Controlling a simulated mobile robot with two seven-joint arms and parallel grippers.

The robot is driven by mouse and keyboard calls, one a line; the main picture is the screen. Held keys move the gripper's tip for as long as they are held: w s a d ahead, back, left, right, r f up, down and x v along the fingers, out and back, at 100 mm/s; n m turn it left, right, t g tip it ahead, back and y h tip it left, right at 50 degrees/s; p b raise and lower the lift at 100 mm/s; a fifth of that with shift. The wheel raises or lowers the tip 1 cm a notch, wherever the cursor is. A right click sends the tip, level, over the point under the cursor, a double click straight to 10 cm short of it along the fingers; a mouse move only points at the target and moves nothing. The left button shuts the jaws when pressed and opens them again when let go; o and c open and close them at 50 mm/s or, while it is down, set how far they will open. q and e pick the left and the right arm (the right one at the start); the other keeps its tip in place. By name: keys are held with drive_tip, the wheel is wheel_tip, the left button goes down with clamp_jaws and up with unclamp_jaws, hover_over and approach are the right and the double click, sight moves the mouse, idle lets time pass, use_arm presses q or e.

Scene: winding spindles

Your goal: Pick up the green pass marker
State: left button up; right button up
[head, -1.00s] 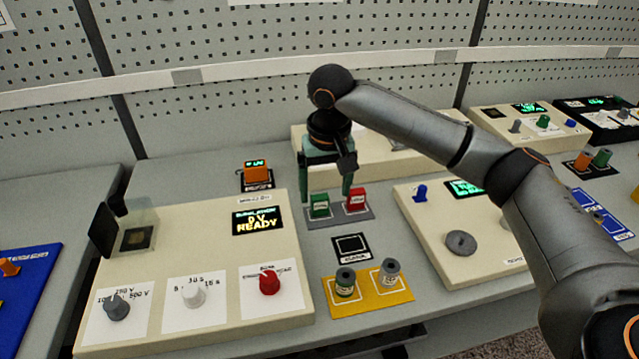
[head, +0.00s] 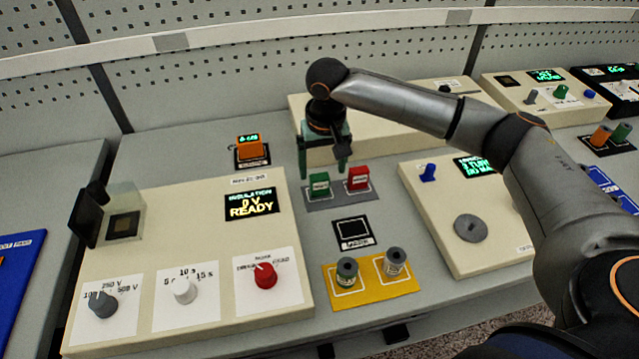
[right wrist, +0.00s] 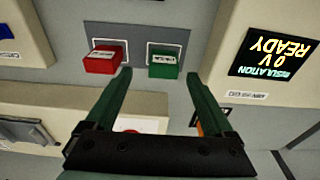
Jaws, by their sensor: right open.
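The green pass marker (head: 319,184) is a small green block with a pale label. It stands at the left of a grey pad, and it also shows in the right wrist view (right wrist: 163,66). A red marker (head: 358,177) stands beside it on the same pad, also visible in the right wrist view (right wrist: 101,60). My right gripper (head: 323,172) is open and empty, pointing down at the far side of the pad. In the right wrist view its fingertips (right wrist: 158,74) lie apart, with the green marker roughly between and beyond them. My left gripper is not in view.
The grey pad (head: 335,199) lies between an insulation tester panel (head: 220,296) on the left and another beige panel (head: 505,245) on the right. A yellow tray (head: 371,287) with two spools and a black-framed square (head: 353,232) are nearer. An orange block (head: 250,149) stands behind.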

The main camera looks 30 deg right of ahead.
sight(320, 177)
drive_tip(key=f, duration=0.5)
drive_tip(key=shift+w+a+f, duration=0.15)
drive_tip(key=shift+w, duration=0.25)
clamp_jaws()
idle(0.4)
